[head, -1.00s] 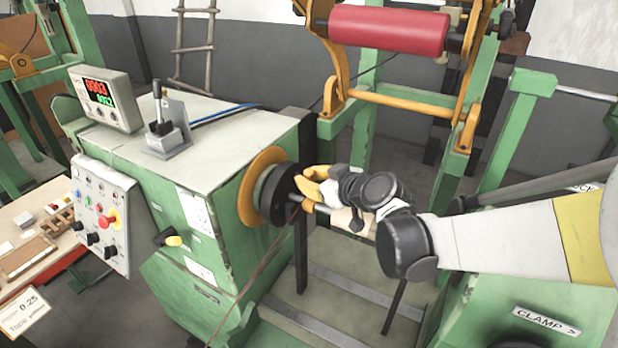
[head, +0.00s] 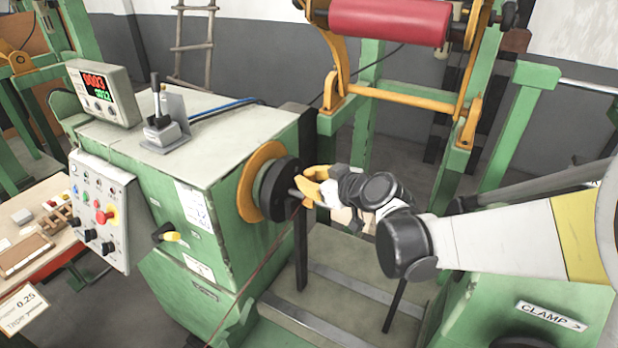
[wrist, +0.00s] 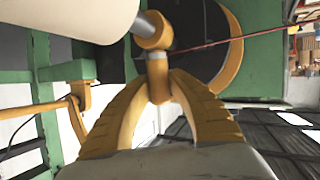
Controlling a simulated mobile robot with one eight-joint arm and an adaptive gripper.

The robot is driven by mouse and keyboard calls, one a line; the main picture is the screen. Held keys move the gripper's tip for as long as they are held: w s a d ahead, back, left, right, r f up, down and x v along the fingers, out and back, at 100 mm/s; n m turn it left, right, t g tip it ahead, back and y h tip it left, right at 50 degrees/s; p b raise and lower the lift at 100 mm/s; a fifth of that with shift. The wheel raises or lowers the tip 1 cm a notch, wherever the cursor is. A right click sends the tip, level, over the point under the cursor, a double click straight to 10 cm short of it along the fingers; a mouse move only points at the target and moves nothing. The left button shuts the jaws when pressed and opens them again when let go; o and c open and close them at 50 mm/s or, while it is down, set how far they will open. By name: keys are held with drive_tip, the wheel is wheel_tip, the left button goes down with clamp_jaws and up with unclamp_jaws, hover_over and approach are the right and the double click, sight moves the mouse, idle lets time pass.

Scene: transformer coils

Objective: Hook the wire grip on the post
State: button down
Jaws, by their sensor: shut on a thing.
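My gripper (head: 308,190) has yellow fingers and is beside the dark round faceplate (head: 277,190) of the green winding machine. In the wrist view the fingers (wrist: 158,88) are shut on a short tan-brown piece, which looks like the wire grip (wrist: 157,68). A thin reddish wire (wrist: 215,44) runs from it to the right, and in the head view the wire (head: 255,270) slants down to the left. A tan cylinder with a round end (wrist: 153,30), possibly the post, touches or overlaps the grip's top. I cannot tell whether the grip is hooked on it.
An orange ring (head: 247,178) surrounds the faceplate's back. A large pale cylinder (wrist: 60,15) is close at the upper left of the wrist view. A red roller (head: 388,22) on a yellow frame stands behind. The control panel (head: 98,210) is at left.

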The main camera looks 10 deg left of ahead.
drive_tip(key=c, duration=1.2)
unclamp_jaws()
drive_tip(key=v, duration=1.2)
drive_tip(key=shift+f, duration=0.1)
